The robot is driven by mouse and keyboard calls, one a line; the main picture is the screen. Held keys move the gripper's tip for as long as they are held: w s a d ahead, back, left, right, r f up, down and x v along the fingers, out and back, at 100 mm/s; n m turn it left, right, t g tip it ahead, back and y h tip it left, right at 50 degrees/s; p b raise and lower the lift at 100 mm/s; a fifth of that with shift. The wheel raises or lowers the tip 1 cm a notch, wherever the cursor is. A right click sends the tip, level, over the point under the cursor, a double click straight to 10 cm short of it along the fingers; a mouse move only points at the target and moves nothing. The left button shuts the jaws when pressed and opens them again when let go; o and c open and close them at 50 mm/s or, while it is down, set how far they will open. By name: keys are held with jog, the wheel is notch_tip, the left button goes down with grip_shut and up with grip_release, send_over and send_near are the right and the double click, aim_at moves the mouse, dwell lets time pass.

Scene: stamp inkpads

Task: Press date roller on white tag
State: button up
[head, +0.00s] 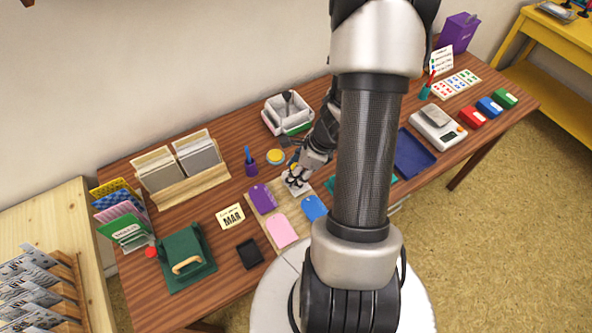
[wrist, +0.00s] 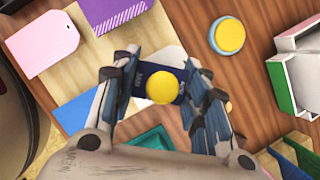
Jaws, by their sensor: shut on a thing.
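My gripper (wrist: 162,82) is shut on the date roller (wrist: 163,87), a dark navy stamp body with pale lettering and a round yellow knob facing the wrist camera. In the head view my gripper (head: 297,180) is over the tag board, where its fingers mostly hide the roller. The white tag (wrist: 178,56) lies on the beige board, partly hidden under the roller and fingers. The roller is over the white tag; I cannot tell whether its underside touches it. The tag's pale edge also shows in the head view (head: 299,190).
A purple tag (head: 262,198), a pink tag (head: 282,231) and a blue tag (head: 314,208) lie on the board. A yellow round pad (head: 276,157), a pen cup (head: 251,169) and a white divided box (head: 288,113) stand behind. A teal tray (wrist: 152,138) is near the gripper.

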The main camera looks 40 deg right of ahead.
jog(key=shift+s, duration=0.1)
notch_tip(320, 180, up, 7)
jog(key=p, duration=0.6)
dwell(0.3)
dwell(0.8)
